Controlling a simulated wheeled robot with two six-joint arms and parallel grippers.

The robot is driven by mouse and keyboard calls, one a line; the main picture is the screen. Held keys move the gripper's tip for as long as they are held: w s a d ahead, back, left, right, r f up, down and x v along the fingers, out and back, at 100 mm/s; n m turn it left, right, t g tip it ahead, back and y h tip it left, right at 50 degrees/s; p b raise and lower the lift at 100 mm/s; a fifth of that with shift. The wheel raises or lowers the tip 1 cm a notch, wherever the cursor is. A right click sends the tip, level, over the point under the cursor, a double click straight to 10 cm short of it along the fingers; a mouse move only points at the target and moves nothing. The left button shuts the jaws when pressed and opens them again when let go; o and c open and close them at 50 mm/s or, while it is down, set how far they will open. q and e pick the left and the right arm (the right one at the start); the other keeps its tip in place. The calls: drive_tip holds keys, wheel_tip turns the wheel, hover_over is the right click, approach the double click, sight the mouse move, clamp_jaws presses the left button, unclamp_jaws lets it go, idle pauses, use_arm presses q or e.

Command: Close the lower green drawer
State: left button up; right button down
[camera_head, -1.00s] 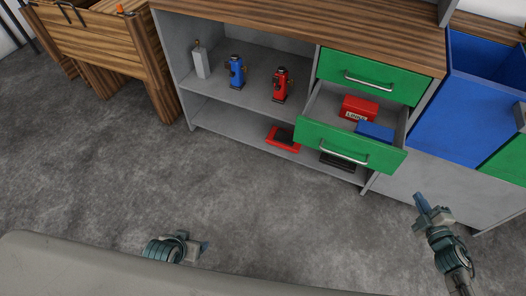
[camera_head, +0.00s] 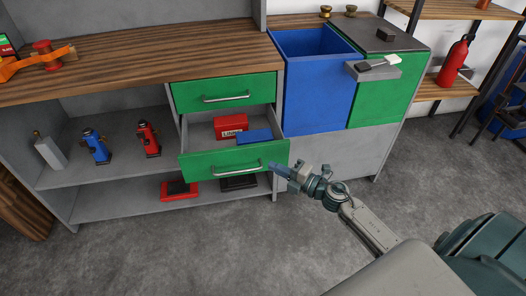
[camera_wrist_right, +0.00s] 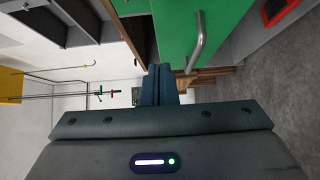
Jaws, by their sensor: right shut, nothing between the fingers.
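The lower green drawer (camera_head: 234,160) is pulled out of the grey cabinet and shows a silver handle (camera_head: 236,170). A red box (camera_head: 231,126) and a blue box (camera_head: 254,137) lie inside it. My right gripper (camera_head: 274,167) is shut and empty, with its fingertips at the right end of the drawer front. I cannot tell whether they touch it. In the right wrist view, the shut fingers (camera_wrist_right: 159,84) point at the edge of the green front (camera_wrist_right: 185,28), beside the handle (camera_wrist_right: 196,45). My left gripper is not in view.
The upper green drawer (camera_head: 224,92) is closed above. A blue bin (camera_head: 318,85) and a green bin (camera_head: 385,93) stand to the right. A blue bottle-like tool (camera_head: 96,146) and a red one (camera_head: 148,139) stand on the left shelf. The floor in front is clear.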

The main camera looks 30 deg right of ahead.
sight(253, 149)
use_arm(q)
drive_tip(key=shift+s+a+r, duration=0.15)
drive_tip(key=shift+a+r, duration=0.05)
use_arm(e)
drive_tip(key=shift+w+a, duration=0.2)
drive_tip(key=shift+w, duration=1.65)
drive_tip(key=shift+w+a, duration=0.2)
drive_tip(key=shift+w, duration=1.65)
drive_tip(key=shift+w, duration=0.1)
